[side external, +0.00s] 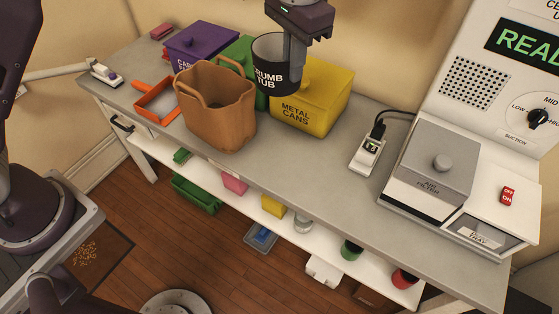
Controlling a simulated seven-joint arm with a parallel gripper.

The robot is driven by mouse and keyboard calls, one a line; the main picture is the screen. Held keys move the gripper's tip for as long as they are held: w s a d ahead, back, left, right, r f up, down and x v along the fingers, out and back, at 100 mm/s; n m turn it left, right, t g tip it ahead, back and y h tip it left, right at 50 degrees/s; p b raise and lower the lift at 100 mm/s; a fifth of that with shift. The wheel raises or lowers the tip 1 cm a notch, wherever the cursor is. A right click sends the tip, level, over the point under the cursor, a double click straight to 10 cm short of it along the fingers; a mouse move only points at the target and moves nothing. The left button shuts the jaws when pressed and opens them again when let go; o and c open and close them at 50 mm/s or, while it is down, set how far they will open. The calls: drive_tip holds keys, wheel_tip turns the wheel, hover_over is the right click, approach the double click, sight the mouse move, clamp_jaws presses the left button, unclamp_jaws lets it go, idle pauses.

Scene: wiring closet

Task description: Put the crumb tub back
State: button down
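The crumb tub (268,78) is a dark grey cup with white lettering reading "CRUMB TUB". It is upright, in front of the green bin and at the left of the yellow bin in the picture. My gripper (296,60) points down at the tub's right side and appears shut on its wall. The tub seems to be held up off the worktop; its underside is not shown. The far finger is hidden.
A brown bag-like bin (215,105), purple bin (203,42), green bin (243,48) and yellow "METAL CANS" bin (318,100) crowd the worktop's left half. An orange frame (142,112) lies left. A white machine (405,195) stands right, past a switched power strip (366,158). Mid-worktop (310,165) is clear.

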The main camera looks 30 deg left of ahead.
wheel_tip(320, 180, down, 26)
drive_tip(key=shift+d+f, duration=0.15)
drive_tip(key=shift+f, duration=0.1)
drive_tip(key=shift+f, duration=0.1)
drive_tip(key=c, duration=1.7)
unclamp_jaws()
drive_tip(key=r, duration=1.2)
drive_tip(key=shift+s+d+r, duration=0.15)
drive_tip(key=shift+s+d, duration=0.1)
